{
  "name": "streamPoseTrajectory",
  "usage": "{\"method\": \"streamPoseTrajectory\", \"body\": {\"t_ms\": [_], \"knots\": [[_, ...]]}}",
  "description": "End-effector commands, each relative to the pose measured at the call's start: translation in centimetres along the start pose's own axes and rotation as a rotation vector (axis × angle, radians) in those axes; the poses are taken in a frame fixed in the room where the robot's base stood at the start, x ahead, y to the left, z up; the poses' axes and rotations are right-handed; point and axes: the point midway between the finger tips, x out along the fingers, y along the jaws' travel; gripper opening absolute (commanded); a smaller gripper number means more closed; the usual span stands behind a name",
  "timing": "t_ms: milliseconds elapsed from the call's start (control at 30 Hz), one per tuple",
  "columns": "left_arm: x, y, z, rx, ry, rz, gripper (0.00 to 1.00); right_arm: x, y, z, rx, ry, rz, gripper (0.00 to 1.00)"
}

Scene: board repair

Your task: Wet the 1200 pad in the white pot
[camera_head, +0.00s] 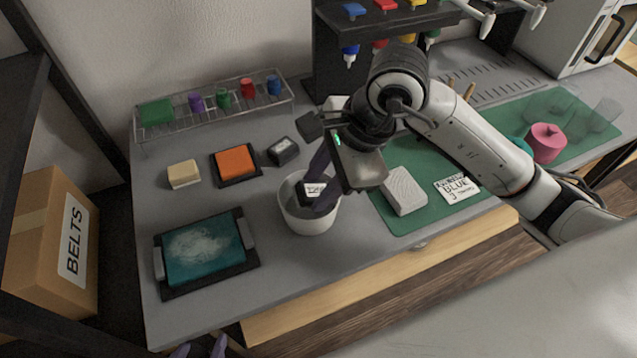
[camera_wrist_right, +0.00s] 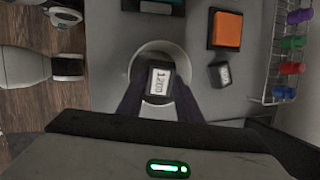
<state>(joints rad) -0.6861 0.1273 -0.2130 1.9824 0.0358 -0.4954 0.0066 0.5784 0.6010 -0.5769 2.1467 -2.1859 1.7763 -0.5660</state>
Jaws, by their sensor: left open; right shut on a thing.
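The white pot (camera_head: 308,222) stands on the grey bench near the front middle. My right gripper (camera_head: 322,190) points down into the pot's mouth. It is shut on the dark 1200 pad (camera_wrist_right: 158,82), whose white label faces up; the pad also shows in the head view (camera_head: 313,191). In both views the pad lies within the ring of the pot's rim (camera_wrist_right: 137,62). How deep it sits, and whether it touches water, I cannot tell. My left gripper (camera_head: 201,348) shows only its purple fingertips at the bottom edge, apart and empty.
A similar dark labelled pad (camera_head: 283,151) lies behind the pot, near an orange block (camera_head: 235,161) and a cream block (camera_head: 183,174). A teal panel in a dark holder (camera_head: 204,250) lies left. A wire rack (camera_head: 213,105) stands behind. A grey block (camera_head: 404,191) lies right on the green mat (camera_head: 400,229).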

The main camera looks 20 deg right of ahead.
Motion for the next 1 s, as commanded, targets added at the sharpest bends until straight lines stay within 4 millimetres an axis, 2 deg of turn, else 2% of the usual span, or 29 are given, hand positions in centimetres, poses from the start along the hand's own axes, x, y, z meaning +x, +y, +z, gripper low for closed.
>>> {"method": "streamPoseTrajectory", "body": {"t_ms": [233,1000], "knots": [[-0.2,-0.1,-0.1,-0.001,-0.001,-0.001,0.51,-0.4,-0.1,0.1,0.0,0.0,-0.001,0.14],[-2.9,0.2,-2.8,-0.002,-0.001,-0.003,0.51,-6.2,-1.4,1.9,-0.001,0.001,-0.002,0.14]]}}
